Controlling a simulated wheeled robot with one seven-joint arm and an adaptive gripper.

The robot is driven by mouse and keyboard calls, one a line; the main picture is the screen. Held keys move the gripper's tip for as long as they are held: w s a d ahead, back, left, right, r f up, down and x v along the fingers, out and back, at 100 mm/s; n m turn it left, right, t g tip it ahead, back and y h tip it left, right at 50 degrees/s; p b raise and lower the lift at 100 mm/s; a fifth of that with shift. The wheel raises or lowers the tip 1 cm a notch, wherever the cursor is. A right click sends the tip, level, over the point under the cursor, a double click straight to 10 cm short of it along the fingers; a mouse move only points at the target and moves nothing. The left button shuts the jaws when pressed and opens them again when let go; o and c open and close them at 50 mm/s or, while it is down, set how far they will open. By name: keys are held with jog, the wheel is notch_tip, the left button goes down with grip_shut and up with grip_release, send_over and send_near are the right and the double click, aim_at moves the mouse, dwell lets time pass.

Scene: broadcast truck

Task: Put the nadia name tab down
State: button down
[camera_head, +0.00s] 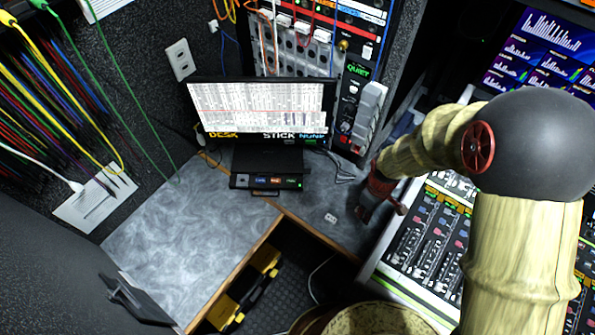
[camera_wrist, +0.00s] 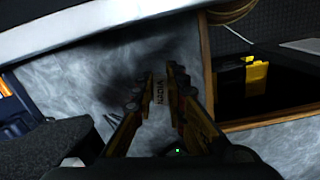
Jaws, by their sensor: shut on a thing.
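In the head view my gripper (camera_head: 364,212) points down over the grey desk (camera_head: 320,190), close to the mixing console's left edge. The tab cannot be made out for sure in the head view. A dark shadow lies on the desk around the fingertips; I cannot tell whether the tab touches the surface.
A small white piece (camera_head: 331,218) lies on the desk left of my gripper. A monitor (camera_head: 262,108) stands behind. The mixing console (camera_head: 425,240) is to the right. The desk's wooden edge (camera_head: 318,236) borders a gap with a yellow-black case (camera_head: 245,290). The left desk (camera_head: 170,240) is clear.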

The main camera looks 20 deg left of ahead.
aim_at(354, 234)
jog(key=shift+s+a+f+n+b, duration=0.2)
jog(key=shift+s+f+n+b, duration=0.25)
jog(key=shift+f, duration=1.4)
jog(key=shift+s+a+f+n+b, duration=0.3)
jog(key=shift+f+b, duration=0.3)
jog(key=shift+f, duration=1.2)
jog(key=shift+s+a+f+n+b, duration=0.15)
jog(key=shift+s+f+n+b, duration=0.3)
jog(key=shift+f, duration=1.4)
jog(key=shift+w+f, duration=0.1)
jog(key=shift+f, duration=0.1)
jog(key=c, duration=1.8)
grip_release()
